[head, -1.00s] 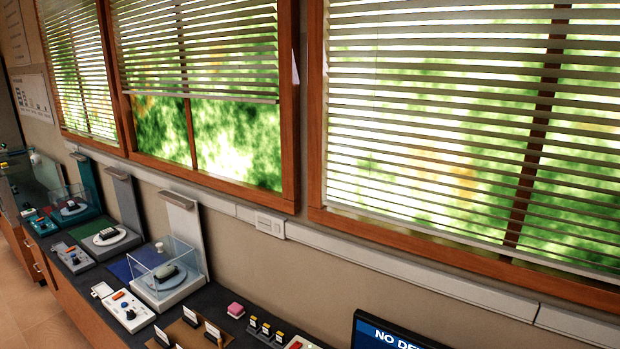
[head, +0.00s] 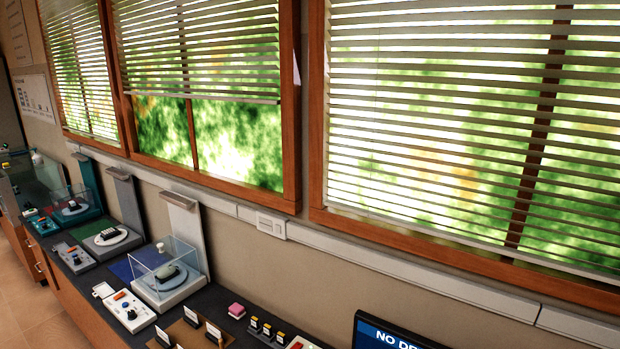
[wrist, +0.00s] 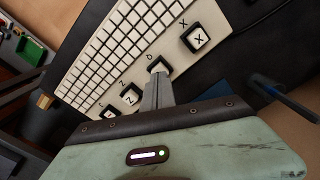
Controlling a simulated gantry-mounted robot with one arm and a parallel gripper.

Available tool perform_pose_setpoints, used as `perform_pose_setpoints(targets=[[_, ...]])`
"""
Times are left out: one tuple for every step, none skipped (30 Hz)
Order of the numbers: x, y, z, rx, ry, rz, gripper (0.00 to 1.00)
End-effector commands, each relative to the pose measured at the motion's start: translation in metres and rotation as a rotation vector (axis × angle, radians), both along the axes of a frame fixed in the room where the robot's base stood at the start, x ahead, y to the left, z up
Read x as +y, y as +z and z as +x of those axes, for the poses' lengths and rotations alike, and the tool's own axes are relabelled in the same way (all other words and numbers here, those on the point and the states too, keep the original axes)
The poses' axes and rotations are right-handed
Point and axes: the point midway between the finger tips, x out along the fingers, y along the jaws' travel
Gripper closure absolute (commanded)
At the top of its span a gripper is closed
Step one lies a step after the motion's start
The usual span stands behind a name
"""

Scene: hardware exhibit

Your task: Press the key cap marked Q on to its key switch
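In the wrist view a white keyboard (wrist: 112,50) lies at a slant. A key cap (wrist: 157,65), beside a small printed letter that looks like Q, sits in the row of larger keys. My gripper (wrist: 158,78) reaches up to it; its grey fingers lie close together, with their tips at the cap's near edge. They look shut, with no cap seen between them. Whether they touch the cap, and how far down it sits, I cannot tell. The key cap marked X (wrist: 197,39) is to the right, the one marked Z (wrist: 130,97) to the left. The head view shows neither gripper nor keyboard.
Another key cap (wrist: 108,112) lies beyond Z at lower left. A blue pen-like rod (wrist: 285,98) is at the right, and a dark cup-like object (wrist: 38,118) at the left. In the head view a glass-cased exhibit (head: 168,275) and a monitor (head: 390,334) stand on the bench.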

Motion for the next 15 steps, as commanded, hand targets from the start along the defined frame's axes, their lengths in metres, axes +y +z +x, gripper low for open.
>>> perform_pose_setpoints(targets=[[0.0000,-0.0001,0.0000,0.000,0.000,0.000,1.00],[0.0000,-0.0003,0.0000,0.000,0.000,0.000,1.00],[0.0001,-0.0006,0.0000,0.000,0.000,0.000,1.00],[0.0000,-0.0008,0.0001,0.000,0.000,0.000,1.00],[0.0001,-0.0013,0.0000,0.000,0.000,0.000,1.00],[0.0001,-0.0018,0.0000,0.000,0.000,0.000,1.00],[0.0001,-0.0023,0.0000,0.000,0.000,0.000,1.00],[0.0002,-0.0028,0.0001,0.000,0.000,0.000,1.00],[0.0002,-0.0035,0.0001,0.000,0.000,0.000,1.00],[0.0002,-0.0039,0.0002,0.000,0.000,0.000,1.00],[0.0004,-0.0045,0.0001,0.000,0.000,0.000,1.00],[0.0004,-0.0051,0.0003,0.000,0.000,0.000,1.00],[0.0004,-0.0055,0.0003,0.000,0.000,0.000,1.00],[0.0004,-0.0060,0.0003,0.000,0.000,0.000,1.00],[0.0004,-0.0067,0.0002,0.000,0.000,0.001,1.00]])
